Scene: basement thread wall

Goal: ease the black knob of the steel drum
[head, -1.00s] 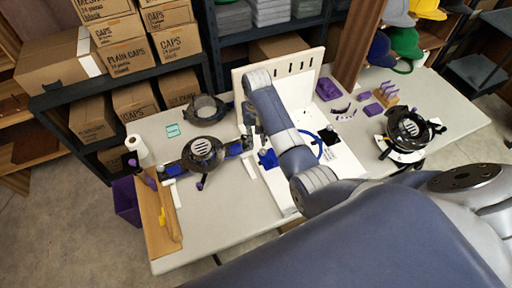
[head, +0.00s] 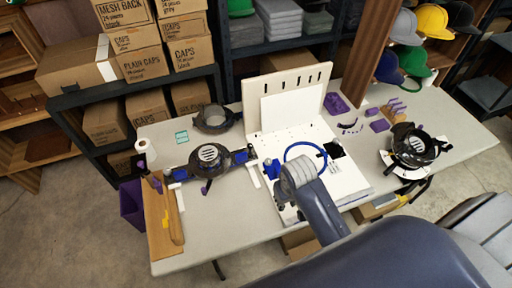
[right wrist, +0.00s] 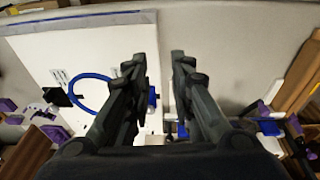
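Drum-like dark round fixtures stand on the table: one with a pale slotted face (head: 208,154) at the left, one at the right (head: 413,147), and an open ring (head: 212,119) behind. I cannot tell for sure which is the steel drum, and no black knob can be made out. My right arm reaches over the white board (head: 345,178); its wrist hides its gripper in the head view. In the right wrist view my right gripper (right wrist: 161,58) is open, its dark fingers apart with nothing held between them. My left gripper is not in view.
A blue ring (head: 305,157) lies on the white board, below an upright slotted panel (head: 290,95). A wooden board (head: 158,222) and thread cone (head: 142,147) are at the table's left end. Purple parts (head: 337,103) lie at the back right. Bare tabletop shows front left.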

